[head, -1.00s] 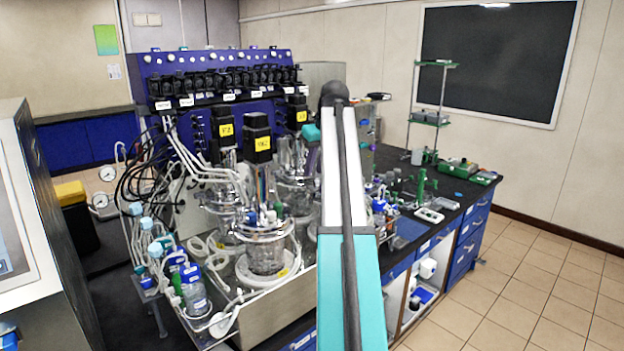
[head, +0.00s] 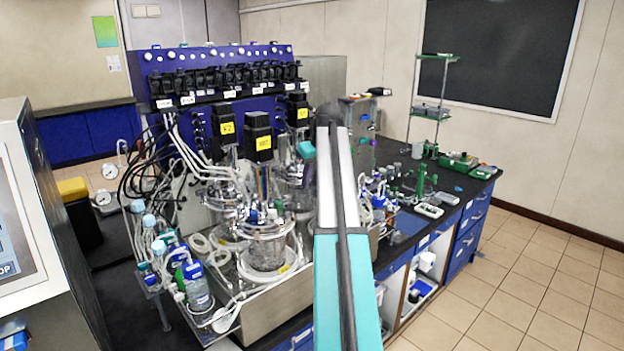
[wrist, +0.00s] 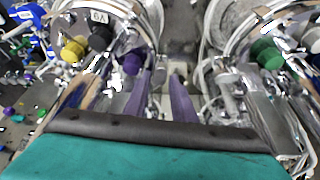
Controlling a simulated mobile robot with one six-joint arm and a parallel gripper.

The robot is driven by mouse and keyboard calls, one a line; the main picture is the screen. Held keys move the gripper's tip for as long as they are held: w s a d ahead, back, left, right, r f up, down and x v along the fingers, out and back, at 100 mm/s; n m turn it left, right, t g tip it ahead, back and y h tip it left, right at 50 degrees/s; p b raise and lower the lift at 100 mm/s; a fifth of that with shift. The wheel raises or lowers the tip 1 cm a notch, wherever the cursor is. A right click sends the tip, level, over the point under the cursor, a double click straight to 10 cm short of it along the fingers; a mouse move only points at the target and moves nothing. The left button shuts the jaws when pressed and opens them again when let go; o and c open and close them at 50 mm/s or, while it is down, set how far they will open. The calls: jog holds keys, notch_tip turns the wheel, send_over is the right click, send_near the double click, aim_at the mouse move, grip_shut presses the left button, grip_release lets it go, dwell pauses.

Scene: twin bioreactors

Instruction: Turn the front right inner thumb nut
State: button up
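Two round glass vessels with metal rim lids show in the wrist view: the left vessel's lid (wrist: 150,22) and the right vessel's lid (wrist: 208,65). The front vessel (head: 267,250) also shows in the head view, with a black motor (head: 257,135) above it. My gripper (wrist: 162,100) shows as two purple fingers, apart, with a gap and nothing clearly held between them. It points into the space between the two vessels. A purple knob (wrist: 132,63) is by the left finger. I cannot pick out the thumb nut. In the head view my arm hides the gripper.
Bottles (head: 195,287) and tubing crowd the bench's left front. A green knob (wrist: 266,53) sits on the right vessel. The black bench (head: 455,190) carries small equipment on the right. Tiled floor (head: 500,300) is clear at lower right.

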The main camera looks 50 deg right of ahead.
grip_shut()
jog(key=shift+m, duration=0.4)
jog(key=shift+m+h+b, duration=0.5)
jog(key=shift+m+b, duration=0.05)
jog(key=shift+m, duration=0.65)
jog(key=m, duration=0.2)
jog(key=m+g+h+b, duration=0.1)
jog(key=m, duration=0.1)
jog(key=shift+w+a+g, duration=0.1)
jog(key=shift+w+g, duration=0.05)
jog(key=shift+g, duration=0.15)
jog(key=m+g, duration=0.1)
jog(key=m, duration=0.2)
jog(key=m+g+h+b, duration=0.1)
jog(key=m, duration=0.2)
jog(key=shift+b, duration=0.3)
grip_release()
